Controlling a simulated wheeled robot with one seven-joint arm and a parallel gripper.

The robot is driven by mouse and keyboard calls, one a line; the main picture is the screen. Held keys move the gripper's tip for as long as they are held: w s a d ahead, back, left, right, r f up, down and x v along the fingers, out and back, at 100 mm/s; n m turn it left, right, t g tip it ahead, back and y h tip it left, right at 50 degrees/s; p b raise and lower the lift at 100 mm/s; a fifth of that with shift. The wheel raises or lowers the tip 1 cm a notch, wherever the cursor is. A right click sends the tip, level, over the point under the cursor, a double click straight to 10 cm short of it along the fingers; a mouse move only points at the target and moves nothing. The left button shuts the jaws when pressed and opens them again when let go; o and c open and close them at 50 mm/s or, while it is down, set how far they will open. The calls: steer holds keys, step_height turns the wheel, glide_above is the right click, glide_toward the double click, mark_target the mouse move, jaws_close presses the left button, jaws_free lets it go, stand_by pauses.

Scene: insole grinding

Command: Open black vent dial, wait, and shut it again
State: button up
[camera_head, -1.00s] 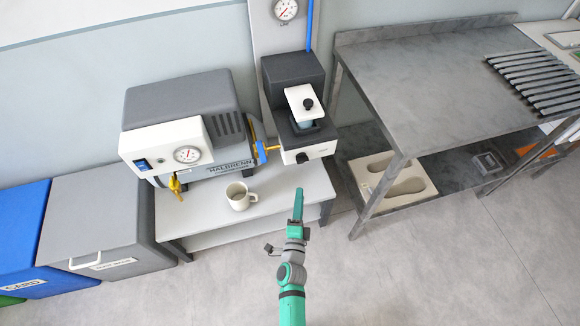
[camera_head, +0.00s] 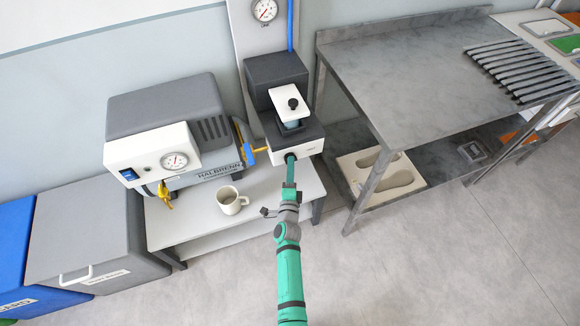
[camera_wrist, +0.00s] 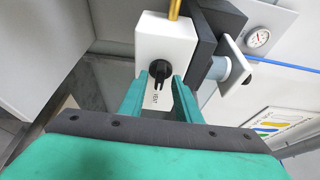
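The black vent dial (camera_wrist: 159,70) sits on the white front face of the press unit (camera_wrist: 160,40), with a small "VENT" label beside it. My gripper (camera_wrist: 161,82) is open, its two green fingers apart, one on each side of the dial in the wrist view. I cannot tell whether either finger touches it. In the head view my gripper (camera_head: 291,158) reaches up to the front of the press unit (camera_head: 300,150) and mostly hides the dial.
A compressor (camera_head: 165,130) with a gauge and yellow valve stands left of the press. A white mug (camera_head: 231,202) is on the low table (camera_head: 275,212), left of my arm. A grey metal bench (camera_head: 410,85) stands on the right.

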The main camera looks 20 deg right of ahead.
steer(key=shift+w+d, duration=0.15)
steer(key=shift+w, duration=0.15)
steer(key=shift+c, duration=0.2)
